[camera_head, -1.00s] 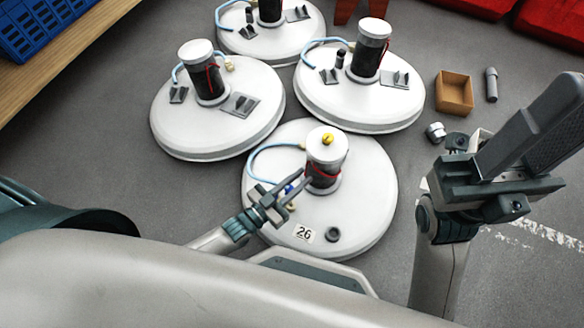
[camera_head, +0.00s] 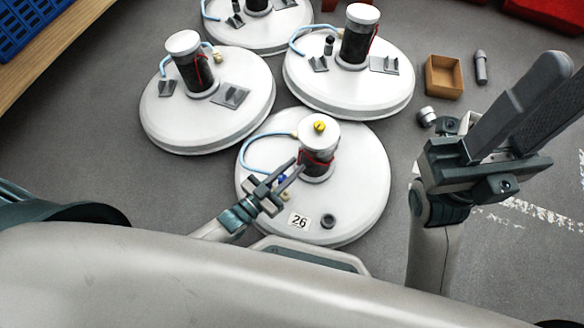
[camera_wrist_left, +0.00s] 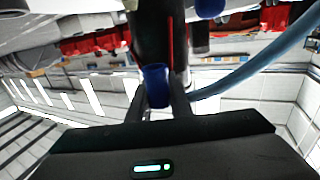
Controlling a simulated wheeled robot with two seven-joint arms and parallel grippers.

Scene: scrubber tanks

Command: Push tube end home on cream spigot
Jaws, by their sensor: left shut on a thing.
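The nearest white round tank (camera_head: 365,195) bears the number 26 and a dark column with a white, yellow-knobbed cap. A light blue tube (camera_head: 247,148) arcs from the column around its left side; it also crosses the right of the left wrist view (camera_wrist_left: 262,62). My left gripper (camera_head: 291,176) is at the column's lower left, shut on a blue piece (camera_wrist_left: 157,84), apparently the tube end. A small cream part (camera_head: 286,197), perhaps the spigot, shows just below the fingers. Whether it touches the tube end is hidden. My right gripper (camera_head: 535,95) is open and empty at the right.
Three similar tanks stand behind, such as the left one (camera_head: 150,115). A wooden box (camera_head: 443,77) and a grey cylinder (camera_head: 480,68) lie on the floor at right. A dark ring (camera_head: 328,222) sits on the near tank. Grey floor between is clear.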

